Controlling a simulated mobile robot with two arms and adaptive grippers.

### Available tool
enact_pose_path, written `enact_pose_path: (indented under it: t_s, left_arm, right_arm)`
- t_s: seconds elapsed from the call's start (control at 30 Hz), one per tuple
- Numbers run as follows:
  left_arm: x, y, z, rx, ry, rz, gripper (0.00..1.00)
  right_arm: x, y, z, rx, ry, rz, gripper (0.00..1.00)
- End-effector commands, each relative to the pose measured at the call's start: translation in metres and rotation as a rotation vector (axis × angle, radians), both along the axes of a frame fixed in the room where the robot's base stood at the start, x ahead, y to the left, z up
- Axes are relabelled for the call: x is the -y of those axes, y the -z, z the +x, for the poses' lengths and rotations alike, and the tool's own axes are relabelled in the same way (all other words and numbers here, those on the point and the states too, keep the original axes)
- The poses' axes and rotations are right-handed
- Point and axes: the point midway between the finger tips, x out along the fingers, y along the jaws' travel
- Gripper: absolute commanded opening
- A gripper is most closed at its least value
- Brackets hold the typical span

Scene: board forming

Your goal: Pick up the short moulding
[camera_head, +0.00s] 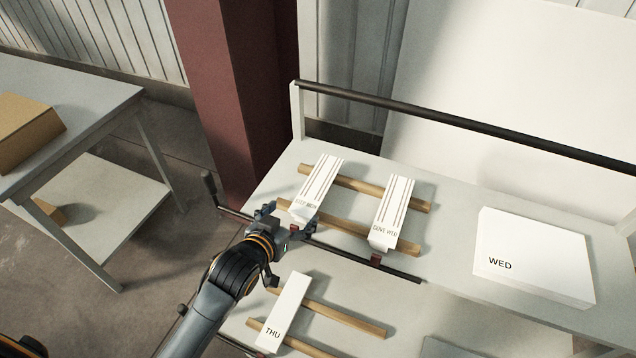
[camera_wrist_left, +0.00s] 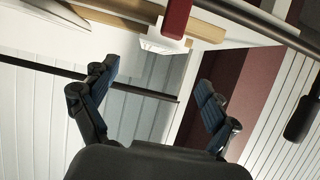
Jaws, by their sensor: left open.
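Two white grooved mouldings lie side by side across wooden slats on the upper shelf. The left moulding (camera_head: 319,184) has small print on its near end that I cannot read surely. The right moulding (camera_head: 394,205) reads "COVE WED". They look close in length, so I cannot tell surely which is the short one. My left gripper (camera_head: 290,221) is open at the near end of the left moulding. In the left wrist view its fingers (camera_wrist_left: 160,76) are spread and empty. A white end (camera_wrist_left: 163,42), likely of that moulding, shows just beyond them.
A white block marked "THU" (camera_head: 283,315) lies on slats on the lower level. A white stack marked "WED" (camera_head: 532,259) stands at right. A maroon column (camera_head: 225,95) stands behind.

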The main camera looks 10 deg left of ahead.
Motion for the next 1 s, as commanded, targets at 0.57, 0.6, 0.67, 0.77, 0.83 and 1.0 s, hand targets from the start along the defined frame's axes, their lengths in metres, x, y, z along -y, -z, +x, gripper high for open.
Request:
enact_pose_path:
  t_s: [0.57, 0.6, 0.67, 0.77, 0.83, 1.0]
  left_arm:
    - [0.016, 0.023, 0.077, 0.017, 0.002, -0.005, 0.87]
    - [0.016, 0.024, 0.079, 0.017, 0.002, -0.005, 0.87]
    - [0.017, 0.024, 0.080, 0.018, 0.002, -0.006, 0.87]
    - [0.018, 0.025, 0.087, 0.016, 0.002, -0.006, 0.87]
    - [0.020, 0.025, 0.095, 0.017, 0.002, -0.006, 0.87]
    - [0.024, 0.033, 0.115, 0.015, 0.002, -0.006, 0.87]
  right_arm:
    - [0.003, -0.013, -0.010, -0.016, 0.001, -0.005, 0.64]
    - [0.003, -0.013, -0.010, -0.016, 0.001, -0.005, 0.64]
    - [0.003, -0.013, -0.011, -0.016, 0.001, -0.005, 0.64]
    - [0.003, -0.018, -0.010, -0.016, 0.002, -0.004, 0.64]
    - [0.003, -0.022, -0.010, -0.016, 0.002, -0.004, 0.64]
    - [0.003, -0.029, -0.010, -0.015, 0.002, -0.004, 0.64]
